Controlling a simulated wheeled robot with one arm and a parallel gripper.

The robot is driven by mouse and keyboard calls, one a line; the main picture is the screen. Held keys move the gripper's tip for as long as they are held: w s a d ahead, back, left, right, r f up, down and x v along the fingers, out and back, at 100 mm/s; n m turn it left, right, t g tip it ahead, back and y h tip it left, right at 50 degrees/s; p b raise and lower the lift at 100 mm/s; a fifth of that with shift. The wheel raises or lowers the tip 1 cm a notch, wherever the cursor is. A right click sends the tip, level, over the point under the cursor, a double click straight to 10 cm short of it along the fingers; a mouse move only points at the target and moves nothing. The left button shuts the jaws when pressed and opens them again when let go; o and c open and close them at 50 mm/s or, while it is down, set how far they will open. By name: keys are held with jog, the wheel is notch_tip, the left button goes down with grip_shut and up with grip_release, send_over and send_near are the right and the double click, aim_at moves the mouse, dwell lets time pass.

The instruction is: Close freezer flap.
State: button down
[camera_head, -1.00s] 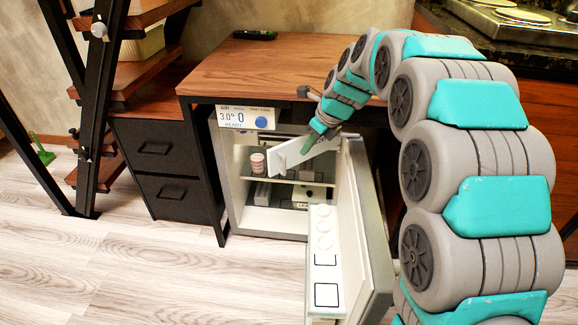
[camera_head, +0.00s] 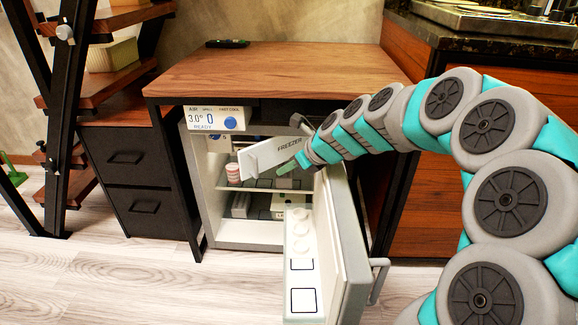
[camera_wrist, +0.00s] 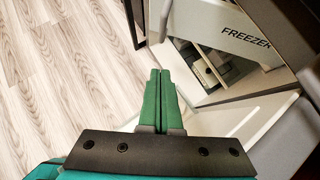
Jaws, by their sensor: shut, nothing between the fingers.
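The freezer flap (camera_head: 272,153) is a white panel marked FREEZER in the upper part of the small open fridge. It stands swung out at an angle. It also shows in the wrist view (camera_wrist: 225,38) at the upper right. My gripper (camera_head: 302,160) has green fingers and is at the right end of the flap, on its front side; whether it touches the flap I cannot tell. In the wrist view my gripper (camera_wrist: 160,75) is shut and empty, its fingertips left of the flap. The inside of the freezer compartment is mostly hidden behind the flap.
The fridge door (camera_head: 345,250) stands wide open towards me, with shelves inside it. A red and white tub (camera_head: 233,173) sits on the fridge's upper shelf. The wooden worktop (camera_head: 290,72) is above. A black drawer unit (camera_head: 140,185) stands left; floor in front is clear.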

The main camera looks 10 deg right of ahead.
aim_at(251, 157)
jog(key=w+a+f, duration=0.3)
jog(key=w+a, duration=0.2)
jog(key=shift+w+a+f+b, duration=0.15)
jog(key=shift+w+f+b, duration=0.1)
jog(key=shift+f+b, duration=0.1)
jog(key=shift+r, duration=0.1)
jog(key=shift+w+a+r+p, duration=0.25)
jog(key=shift+w+a+p, duration=0.05)
jog(key=shift+p, duration=0.55)
jog(key=shift+m+t+h, duration=0.4)
jog(key=shift+m+h, duration=0.1)
jog(key=shift+m, duration=0.2)
jog(key=w+a+p, duration=0.1)
jog(key=w+p, duration=0.1)
jog(key=w+a+p, duration=0.2)
jog(key=p, duration=0.1)
jog(key=shift+p, duration=0.35)
jog(key=shift+w+a+f, duration=0.25)
jog(key=shift+w+a, duration=0.05)
jog(key=shift+w, duration=0.15)
